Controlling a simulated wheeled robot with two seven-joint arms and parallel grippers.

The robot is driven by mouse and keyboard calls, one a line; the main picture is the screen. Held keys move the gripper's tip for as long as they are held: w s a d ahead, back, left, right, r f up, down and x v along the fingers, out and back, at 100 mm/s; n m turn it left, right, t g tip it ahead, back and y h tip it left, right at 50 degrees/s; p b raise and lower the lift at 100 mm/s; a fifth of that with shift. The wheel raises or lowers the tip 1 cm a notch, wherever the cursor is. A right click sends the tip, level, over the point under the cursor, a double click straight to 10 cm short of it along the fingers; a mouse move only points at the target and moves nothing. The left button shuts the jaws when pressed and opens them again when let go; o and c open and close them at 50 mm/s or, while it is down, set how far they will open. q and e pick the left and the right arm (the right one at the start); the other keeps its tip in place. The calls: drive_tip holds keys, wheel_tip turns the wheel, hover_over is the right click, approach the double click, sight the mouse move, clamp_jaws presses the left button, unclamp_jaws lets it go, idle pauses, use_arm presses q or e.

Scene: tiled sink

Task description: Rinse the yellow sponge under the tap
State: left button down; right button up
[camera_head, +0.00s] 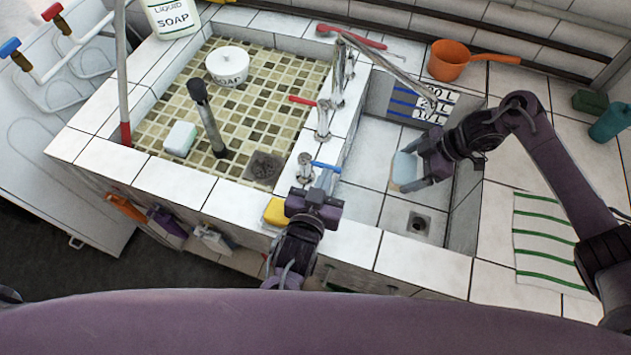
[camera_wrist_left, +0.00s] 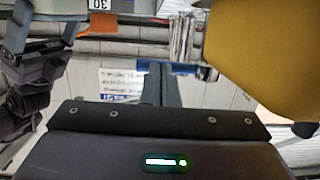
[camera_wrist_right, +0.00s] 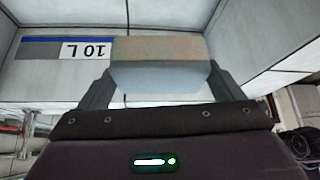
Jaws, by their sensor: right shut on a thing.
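A yellow sponge (camera_head: 275,211) lies on the white tiled ledge between the basins, just left of my left gripper (camera_head: 324,185). It looms large in the left wrist view (camera_wrist_left: 262,50). My left gripper's fingers are together, at or close to the blue tap handle (camera_head: 327,167); contact is unclear. My right gripper (camera_head: 408,168) is shut on a block, pale blue on one side and beige on the other (camera_wrist_right: 160,75), held over the right basin. The metal tap (camera_head: 340,75) stands on the ledge, its long spout (camera_head: 395,72) reaching over the right basin. I see no water stream.
The right basin (camera_head: 358,205) has a drain (camera_head: 419,223) and volume marks (camera_head: 420,103). The mosaic basin (camera_head: 240,110) holds a soap pot (camera_head: 228,66), a white block (camera_head: 180,138) and an upright dark-topped post (camera_head: 207,115). An orange dipper (camera_head: 450,60) and striped cloth (camera_head: 545,235) lie right.

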use_arm(q)
drive_tip(key=shift+s, duration=0.1)
drive_tip(key=v, duration=1.3)
drive_tip(key=shift+s+a, duration=0.3)
drive_tip(key=shift+a, duration=0.1)
drive_tip(key=shift+r, duration=0.2)
use_arm(e)
drive_tip(key=shift+a, duration=0.1)
drive_tip(key=shift+s+a+r+p, duration=0.1)
drive_tip(key=shift+s+a+p, duration=0.15)
drive_tip(key=shift+a+p, duration=0.3)
drive_tip(key=shift+s+a+p, duration=0.25)
drive_tip(key=shift+a+p, duration=0.05)
drive_tip(key=shift+a, duration=0.3)
use_arm(q)
drive_tip(key=shift+r+p, duration=1.1)
drive_tip(key=shift+r, duration=0.75)
use_arm(e)
drive_tip(key=shift+s+a, duration=0.3)
drive_tip(key=shift+a, duration=0.55)
drive_tip(key=shift+s+a, duration=0.35)
drive_tip(key=shift+a, duration=0.5)
drive_tip(key=shift+s+a, duration=0.3)
drive_tip(key=shift+a, duration=0.55)
